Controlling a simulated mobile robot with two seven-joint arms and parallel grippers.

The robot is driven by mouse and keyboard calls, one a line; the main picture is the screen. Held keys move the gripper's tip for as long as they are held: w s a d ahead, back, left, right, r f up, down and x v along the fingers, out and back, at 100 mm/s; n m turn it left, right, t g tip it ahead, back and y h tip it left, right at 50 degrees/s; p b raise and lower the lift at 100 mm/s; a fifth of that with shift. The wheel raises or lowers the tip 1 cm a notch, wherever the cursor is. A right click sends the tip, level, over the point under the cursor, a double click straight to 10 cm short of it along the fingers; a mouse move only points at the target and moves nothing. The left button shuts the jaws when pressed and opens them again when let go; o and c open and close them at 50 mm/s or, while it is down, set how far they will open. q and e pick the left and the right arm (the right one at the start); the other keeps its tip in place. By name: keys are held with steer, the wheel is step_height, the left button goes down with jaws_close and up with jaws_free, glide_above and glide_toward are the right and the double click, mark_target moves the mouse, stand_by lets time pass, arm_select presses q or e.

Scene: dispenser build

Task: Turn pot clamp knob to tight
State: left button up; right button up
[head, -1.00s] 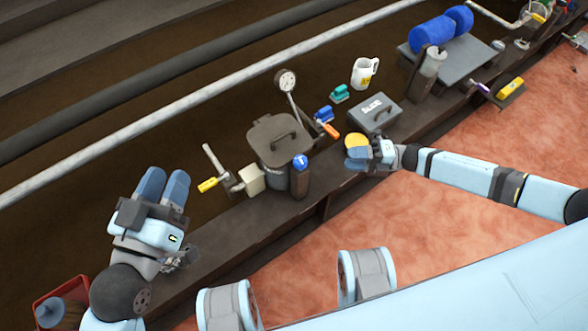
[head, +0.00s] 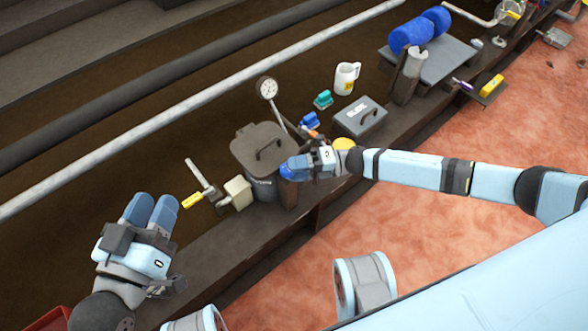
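The dark grey lidded pot (head: 262,150) stands on the brown bench, with a short dark post (head: 289,194) at its front right. The blue pot clamp knob (head: 287,172) on that post is largely covered by my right gripper. My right gripper (head: 294,167) is at the knob, its blue fingers blending with it; I cannot tell whether they are closed on it. The knob's marking is hidden. My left gripper (head: 150,207) is over the bench at the lower left, away from the pot, its two blue fingers slightly apart with nothing between them.
A yellow-handled valve (head: 194,200) and beige block (head: 238,192) sit left of the pot. A dial gauge (head: 267,88) rises behind it.

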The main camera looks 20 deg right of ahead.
arm_select(q)
steer(key=shift+f, duration=0.1)
arm_select(e)
steer(key=shift+w+a, duration=0.1)
steer(key=shift+a, duration=0.2)
steer(key=c, duration=0.6)
steer(key=shift+c, duration=0.2)
